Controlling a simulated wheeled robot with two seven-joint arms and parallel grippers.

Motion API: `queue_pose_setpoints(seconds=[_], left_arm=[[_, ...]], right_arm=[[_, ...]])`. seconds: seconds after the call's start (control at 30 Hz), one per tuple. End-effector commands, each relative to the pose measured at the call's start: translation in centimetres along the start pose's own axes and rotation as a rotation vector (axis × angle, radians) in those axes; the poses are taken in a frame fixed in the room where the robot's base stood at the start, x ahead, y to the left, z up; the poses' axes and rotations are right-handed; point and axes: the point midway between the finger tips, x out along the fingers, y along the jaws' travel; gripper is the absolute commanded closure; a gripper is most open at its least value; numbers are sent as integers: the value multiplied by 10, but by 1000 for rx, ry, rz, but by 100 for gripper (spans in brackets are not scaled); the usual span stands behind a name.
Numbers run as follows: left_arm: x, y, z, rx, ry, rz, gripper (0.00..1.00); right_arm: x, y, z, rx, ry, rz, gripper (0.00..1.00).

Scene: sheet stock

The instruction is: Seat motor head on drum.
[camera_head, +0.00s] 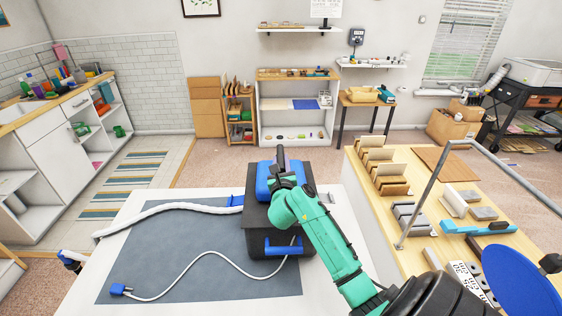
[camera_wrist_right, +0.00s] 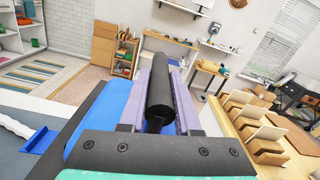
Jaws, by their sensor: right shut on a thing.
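The blue motor head (camera_head: 263,180) is over the top of the dark, box-shaped drum (camera_head: 258,222). My right gripper (camera_head: 283,172) is above it and shut on its dark bar handle (camera_wrist_right: 160,92). In the right wrist view the handle lies between the two pale purple fingers, with the blue housing (camera_wrist_right: 92,135) below and to the left. The drum has a blue latch (camera_head: 283,248) on its near face. My arm hides part of the motor head and drum, and I cannot tell whether a gap remains between them. My left gripper is not in view.
A white hose (camera_head: 165,211) runs left from a blue fitting beside the drum. A white cord with a blue plug (camera_head: 121,289) lies on the grey mat (camera_head: 190,260). On the right, a wooden bench (camera_head: 415,215) holds several blocks, a power strip and a slanted metal rod.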

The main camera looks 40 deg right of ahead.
Motion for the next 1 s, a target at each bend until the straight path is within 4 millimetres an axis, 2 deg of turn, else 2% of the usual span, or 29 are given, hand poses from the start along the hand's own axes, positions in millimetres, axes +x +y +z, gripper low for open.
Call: queue_pose_setpoints(seconds=[0.03,0.63,0.67,0.73,0.77,0.97,1.0], left_arm=[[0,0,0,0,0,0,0],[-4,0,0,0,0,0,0],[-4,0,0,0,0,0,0],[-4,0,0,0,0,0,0],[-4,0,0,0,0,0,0],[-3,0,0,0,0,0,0],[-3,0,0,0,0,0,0]], right_arm=[[1,-1,4,1,-10,0,100],[1,0,1,2,-8,0,100],[1,0,1,2,-8,0,65],[0,0,0,1,-8,0,38],[0,0,0,1,-7,0,34],[0,0,-2,1,-3,0,34],[-1,1,-7,-1,8,0,26]])
